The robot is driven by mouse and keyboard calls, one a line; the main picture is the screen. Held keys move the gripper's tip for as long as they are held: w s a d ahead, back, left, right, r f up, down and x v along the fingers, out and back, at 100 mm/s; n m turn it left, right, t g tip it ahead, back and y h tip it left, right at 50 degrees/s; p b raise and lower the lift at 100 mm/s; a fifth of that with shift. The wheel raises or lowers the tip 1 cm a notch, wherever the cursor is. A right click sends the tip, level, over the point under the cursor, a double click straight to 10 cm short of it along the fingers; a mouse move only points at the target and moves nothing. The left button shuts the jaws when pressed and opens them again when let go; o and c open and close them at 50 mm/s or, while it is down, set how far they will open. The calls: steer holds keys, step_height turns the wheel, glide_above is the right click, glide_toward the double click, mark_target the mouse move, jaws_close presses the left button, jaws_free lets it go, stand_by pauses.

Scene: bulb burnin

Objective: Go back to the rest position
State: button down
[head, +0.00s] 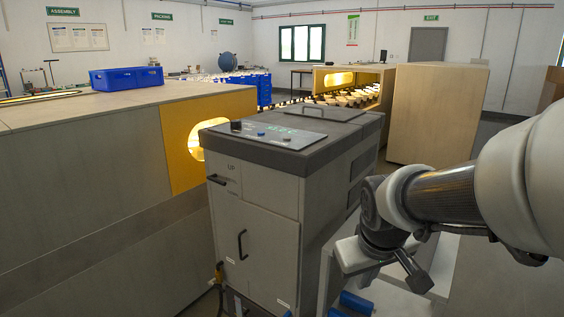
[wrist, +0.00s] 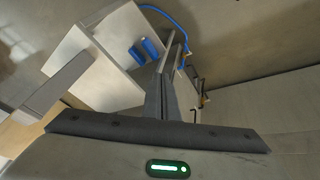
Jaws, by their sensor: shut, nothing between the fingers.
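My gripper (head: 418,282) hangs at the end of my arm, right of the grey cabinet (head: 270,250) in the head view. It is over a pale stand beside that cabinet. In the wrist view my gripper's dark fingers (wrist: 166,88) lie together, shut with nothing held. They point towards the stand (wrist: 92,62), apart from the blue objects (wrist: 145,50) on it.
The cabinet's dark top (head: 300,128) has a panel and handle. A wooden housing (head: 90,170) with a lit opening stands left. Behind, a conveyor carries several bulbs (head: 350,97) from another housing (head: 432,110). A blue crate (head: 126,78) sits on the left housing.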

steer(key=s+a+r+m, duration=0.1)
steer(key=s+r, duration=0.2)
steer(key=s, duration=0.3)
steer(key=s+a+r+m, duration=0.1)
steer(key=s+r+m, duration=0.15)
steer(key=s, duration=0.45)
step_height(320, 180, up, 26)
steer(key=p, duration=2.5)
steer(key=shift+s+n+t+y, duration=0.2)
steer(key=shift+n+t+y, duration=0.15)
steer(key=shift+t+y, duration=0.05)
steer(key=shift+f, duration=0.1)
